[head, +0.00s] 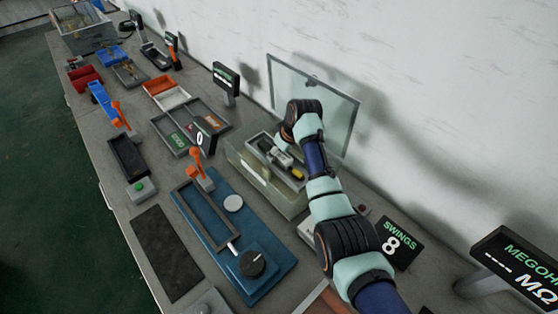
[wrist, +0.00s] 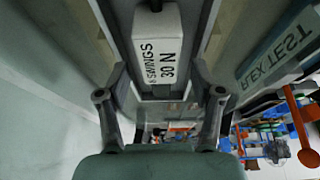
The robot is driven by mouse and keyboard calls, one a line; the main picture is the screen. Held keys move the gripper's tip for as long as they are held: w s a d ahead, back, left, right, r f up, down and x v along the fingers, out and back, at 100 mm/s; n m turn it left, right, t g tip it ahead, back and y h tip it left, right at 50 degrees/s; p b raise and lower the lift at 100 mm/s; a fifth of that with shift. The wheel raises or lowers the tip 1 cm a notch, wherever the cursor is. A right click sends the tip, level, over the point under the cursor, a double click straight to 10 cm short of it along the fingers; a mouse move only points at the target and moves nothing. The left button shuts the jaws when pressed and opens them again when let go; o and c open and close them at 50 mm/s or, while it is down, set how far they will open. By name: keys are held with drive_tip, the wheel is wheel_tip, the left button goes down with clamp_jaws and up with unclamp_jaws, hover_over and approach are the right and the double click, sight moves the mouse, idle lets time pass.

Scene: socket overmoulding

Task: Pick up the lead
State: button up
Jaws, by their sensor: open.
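My gripper (wrist: 161,97) is open in the wrist view, its two fingers spread either side of a narrow dark slot. A white block (wrist: 158,48) marked "SWINGS" and "30 N" lies just beyond the fingertips, apart from them. A short dark cord-like piece (wrist: 155,5) shows at the block's far end; I cannot tell whether it is part of the lead. In the head view my gripper (head: 284,142) is inside the open flex-test box (head: 262,188), above a small black and yellow item (head: 297,174). The lead is not clearly identifiable, and my arm hides part of the box.
The box's clear lid (head: 335,98) stands open behind my arm, near the wall. A "SWINGS 8" display (head: 400,243) stands to the right. A blue fixture (head: 215,225) with an orange lever is in front. Trays crowd the bench to the left; a dark mat (head: 166,252) is bare.

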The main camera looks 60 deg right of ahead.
sight(280, 153)
clamp_jaws()
wheel_tip(280, 153, up, 20)
drive_tip(key=p, duration=0.5)
